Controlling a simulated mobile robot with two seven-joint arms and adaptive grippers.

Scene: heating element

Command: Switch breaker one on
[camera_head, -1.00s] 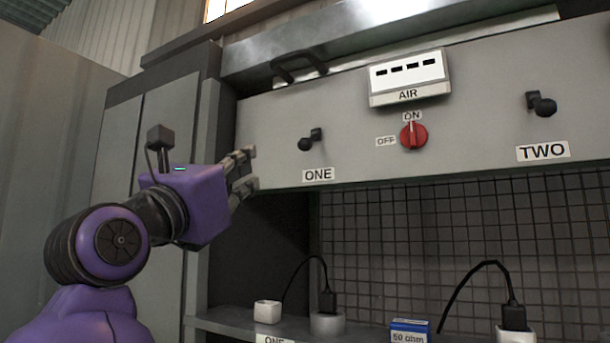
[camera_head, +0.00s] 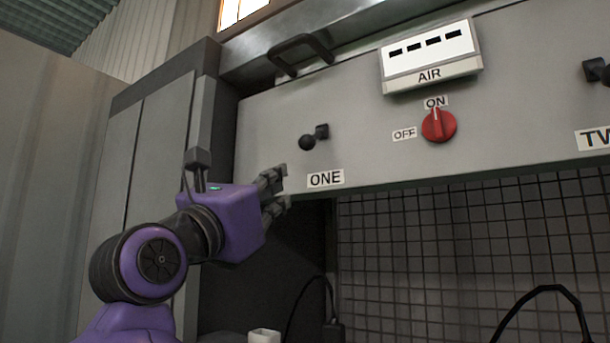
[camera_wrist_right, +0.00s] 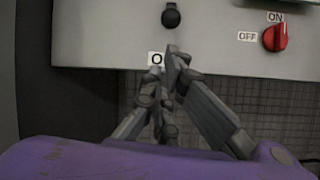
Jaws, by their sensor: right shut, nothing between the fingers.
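Breaker one is a short black lever with a round knob (camera_head: 307,143) on the grey panel (camera_head: 265,125), above the label ONE (camera_head: 325,179). Its knob sits left of and slightly below its mount. In the right wrist view the knob (camera_wrist_right: 171,17) is ahead of the fingertips, near the top edge. My right gripper (camera_head: 279,188) is shut and empty, below and left of the lever and left of the label. It is apart from the lever. In the right wrist view its fingers (camera_wrist_right: 172,62) partly cover the label ONE (camera_wrist_right: 155,59). My left gripper is not in view.
A red rotary switch (camera_head: 438,126), marked ON and OFF, and a white AIR box (camera_head: 430,55) are to the right. Breaker two (camera_head: 597,71) is at the right edge. A bar handle (camera_head: 302,50) is above. Dark mesh (camera_head: 450,250) and cables are below the panel.

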